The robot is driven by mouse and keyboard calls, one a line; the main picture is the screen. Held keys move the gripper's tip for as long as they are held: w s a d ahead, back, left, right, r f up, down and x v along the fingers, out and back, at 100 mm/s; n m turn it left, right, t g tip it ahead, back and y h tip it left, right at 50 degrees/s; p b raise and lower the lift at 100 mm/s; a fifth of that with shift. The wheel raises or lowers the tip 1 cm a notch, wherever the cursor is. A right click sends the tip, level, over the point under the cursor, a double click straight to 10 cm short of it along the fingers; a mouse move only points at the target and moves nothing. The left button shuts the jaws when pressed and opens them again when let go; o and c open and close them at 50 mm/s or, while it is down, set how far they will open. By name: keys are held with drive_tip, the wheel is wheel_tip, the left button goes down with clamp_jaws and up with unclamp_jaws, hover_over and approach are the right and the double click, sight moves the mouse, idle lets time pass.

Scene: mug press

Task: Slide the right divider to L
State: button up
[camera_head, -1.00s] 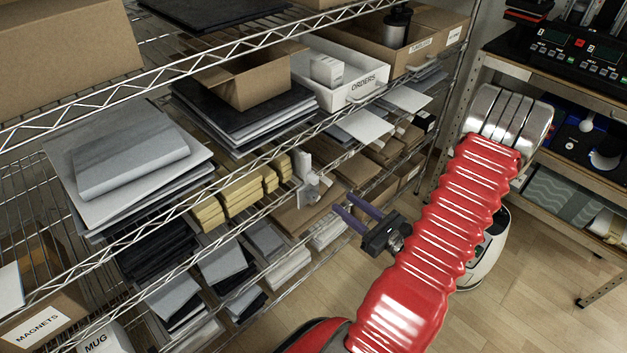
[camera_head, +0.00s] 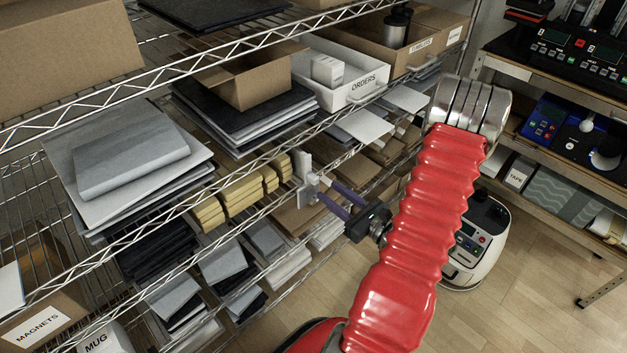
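A pale grey divider (camera_head: 302,171) stands upright on the wire shelf, at the right end of a row of yellow blocks (camera_head: 240,192). A small light handle (camera_head: 311,191) juts from its front. My gripper (camera_head: 328,191) reaches from the right at the shelf front. Its two purple fingers are parted, with their tips close to the handle. I cannot tell whether they touch it or have it between them. No mark reading L is legible. The second divider cannot be made out.
My red arm covers part of the right side. Stacks of grey and black sheets (camera_head: 150,245) lie left of the yellow blocks. Brown boxes (camera_head: 360,173) lie right of the divider. A white ORDERS bin (camera_head: 345,92) stands on the shelf above.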

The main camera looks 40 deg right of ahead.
sight(317, 182)
drive_tip(key=shift+w+a, duration=0.1)
drive_tip(key=shift+w, duration=3.95)
clamp_jaws()
